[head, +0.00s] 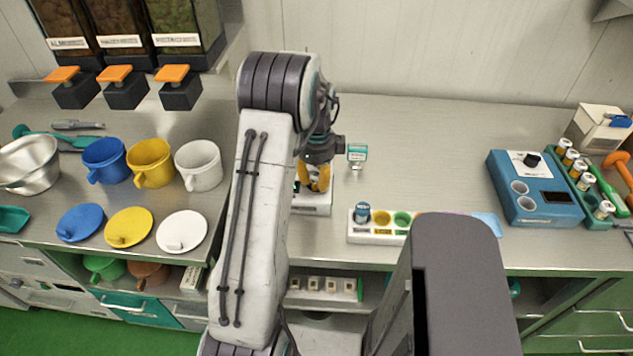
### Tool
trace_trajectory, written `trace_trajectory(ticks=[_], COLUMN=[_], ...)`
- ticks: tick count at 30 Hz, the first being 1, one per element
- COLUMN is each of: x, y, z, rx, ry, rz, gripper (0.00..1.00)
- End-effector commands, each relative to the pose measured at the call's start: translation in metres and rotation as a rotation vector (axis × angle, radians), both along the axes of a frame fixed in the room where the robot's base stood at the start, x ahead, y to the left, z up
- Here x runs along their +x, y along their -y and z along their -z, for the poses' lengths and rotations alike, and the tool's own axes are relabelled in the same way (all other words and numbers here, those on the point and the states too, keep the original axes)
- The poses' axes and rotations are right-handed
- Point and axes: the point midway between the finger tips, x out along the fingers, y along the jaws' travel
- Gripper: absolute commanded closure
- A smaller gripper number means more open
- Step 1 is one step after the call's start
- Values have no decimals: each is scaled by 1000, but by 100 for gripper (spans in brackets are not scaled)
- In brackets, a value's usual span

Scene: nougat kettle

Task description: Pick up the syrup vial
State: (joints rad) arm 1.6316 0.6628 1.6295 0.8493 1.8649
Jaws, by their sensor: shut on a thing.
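My gripper (316,184), with yellow-orange fingers, points down just right of my upper arm, low over a small white block (314,203) on the steel counter. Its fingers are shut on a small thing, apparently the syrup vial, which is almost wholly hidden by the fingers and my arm. Its shape and label cannot be made out. Whether it touches the block is not clear.
A small teal-and-white sign (357,154) stands right of my gripper. Blue, yellow and white mugs (198,165) and lids are at left. A blue device (535,190) and a green rack with several vials (580,180) are at right.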

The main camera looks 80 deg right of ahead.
Motion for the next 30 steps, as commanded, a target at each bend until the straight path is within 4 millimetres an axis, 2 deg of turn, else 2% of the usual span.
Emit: trace_trajectory(ticks=[3,16,20,25,30], x=[0,0,0,0,-27], y=[0,1,1,1,-19], z=[0,-5,-17,-42,-58], rx=[0,-2,-5,-6,-4], ry=[0,0,-1,0,0], rz=[0,0,0,0,4], gripper=[100,100,100,100,100])
